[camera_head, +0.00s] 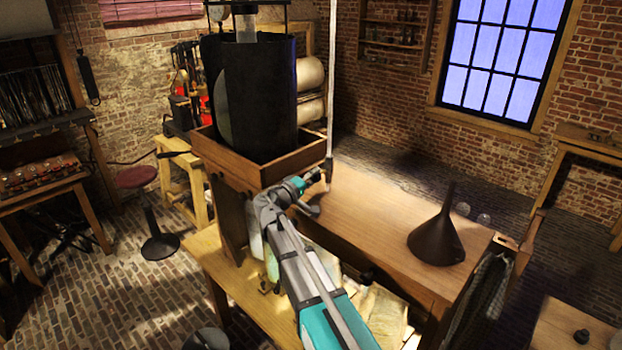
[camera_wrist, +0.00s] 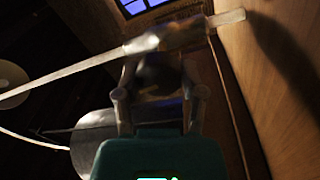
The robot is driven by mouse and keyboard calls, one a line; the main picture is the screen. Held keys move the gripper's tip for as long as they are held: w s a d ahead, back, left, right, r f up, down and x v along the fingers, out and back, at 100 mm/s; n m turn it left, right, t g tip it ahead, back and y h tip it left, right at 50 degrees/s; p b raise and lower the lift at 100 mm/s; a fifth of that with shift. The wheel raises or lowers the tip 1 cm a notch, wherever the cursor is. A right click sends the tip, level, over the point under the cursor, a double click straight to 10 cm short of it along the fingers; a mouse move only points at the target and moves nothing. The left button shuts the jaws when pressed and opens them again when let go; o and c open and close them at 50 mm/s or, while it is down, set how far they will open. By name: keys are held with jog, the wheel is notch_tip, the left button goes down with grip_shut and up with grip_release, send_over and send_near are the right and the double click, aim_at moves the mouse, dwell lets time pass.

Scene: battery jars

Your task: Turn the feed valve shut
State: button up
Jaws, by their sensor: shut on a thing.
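A thin pale feed tube (camera_head: 332,80) hangs down beside the dark jar and ends just above the wooden bench. In the wrist view the tube (camera_wrist: 65,75) runs across the top, with a thicker metal section, the feed valve (camera_wrist: 185,36), near its end. My gripper (camera_head: 314,177) is at the tube's lower end, beside the wooden tray. In the wrist view my gripper (camera_wrist: 158,88) is shut on a dark, blurred part at the valve, between its two fingers. The valve's handle is mostly hidden, and its exact angle cannot be told.
A tall dark jar (camera_head: 262,90) stands in a wooden tray (camera_head: 227,152) left of my gripper. A dark funnel (camera_head: 437,240) stands on the bench (camera_head: 375,205) to the right. The bench top between tube and funnel is clear. Bottles (camera_head: 270,262) stand below.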

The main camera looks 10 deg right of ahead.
jog(key=shift+m, duration=0.9)
jog(key=o, duration=1.1)
jog(key=shift+d, duration=0.2)
jog(key=shift+o, duration=0.2)
jog(key=shift+a, duration=0.15)
jog(key=shift+s, duration=0.1)
